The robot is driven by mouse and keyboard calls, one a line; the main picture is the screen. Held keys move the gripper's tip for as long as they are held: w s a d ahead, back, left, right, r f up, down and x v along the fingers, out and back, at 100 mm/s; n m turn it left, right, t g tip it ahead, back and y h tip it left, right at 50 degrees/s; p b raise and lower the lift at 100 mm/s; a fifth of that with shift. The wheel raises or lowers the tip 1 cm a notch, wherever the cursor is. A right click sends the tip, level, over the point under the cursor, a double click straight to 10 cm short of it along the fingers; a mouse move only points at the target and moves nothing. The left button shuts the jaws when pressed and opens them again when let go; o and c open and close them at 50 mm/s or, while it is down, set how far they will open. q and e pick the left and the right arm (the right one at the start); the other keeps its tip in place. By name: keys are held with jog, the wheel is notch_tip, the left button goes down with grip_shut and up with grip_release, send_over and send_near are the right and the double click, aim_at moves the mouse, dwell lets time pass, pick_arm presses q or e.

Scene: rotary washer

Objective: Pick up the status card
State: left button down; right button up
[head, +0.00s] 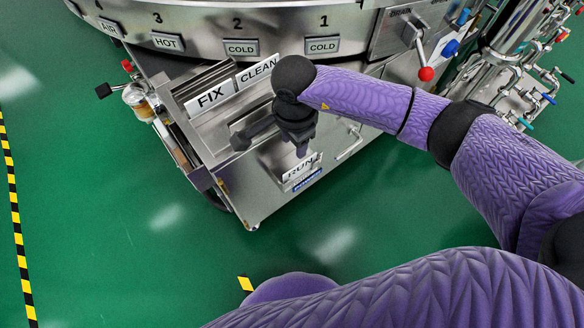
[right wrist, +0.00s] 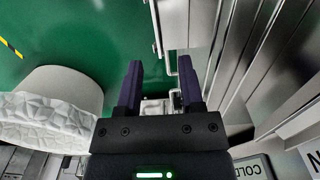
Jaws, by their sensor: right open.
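Three white cards show in the head view. The FIX card (head: 211,96) and the CLEAN card (head: 258,71) stand in a metal rack on top of the washer's front cabinet. The RUN card (head: 301,172) sits lower, at the cabinet's front face. My right gripper (head: 301,151) hangs over the cabinet, just above the RUN card in the picture, and partly covers its surroundings. In the right wrist view its two fingers (right wrist: 161,78) are apart with nothing gripped between them. My left gripper is not in view.
The round washer rim with HOT and COLD labels (head: 240,47) runs along the top. A red-knobbed lever (head: 426,73) is at the right, beside pipes (head: 500,70). A small jar (head: 139,101) sits left of the cabinet.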

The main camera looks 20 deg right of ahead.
aim_at(300, 164)
jog(key=f+b, duration=0.2)
jog(key=f, duration=0.1)
jog(key=d+f+b, duration=0.1)
jog(key=f+b, duration=0.1)
jog(key=f, duration=0.1)
jog(key=f+b, duration=0.2)
jog(key=f, duration=0.2)
jog(key=shift+s+d, duration=0.1)
jog(key=shift+d, duration=0.15)
jog(key=shift+r, duration=0.25)
jog(key=shift+c, duration=0.7)
jog(key=c, duration=0.5)
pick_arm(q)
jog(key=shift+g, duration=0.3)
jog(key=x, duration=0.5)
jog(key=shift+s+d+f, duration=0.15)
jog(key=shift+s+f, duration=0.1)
pick_arm(e)
grip_shut()
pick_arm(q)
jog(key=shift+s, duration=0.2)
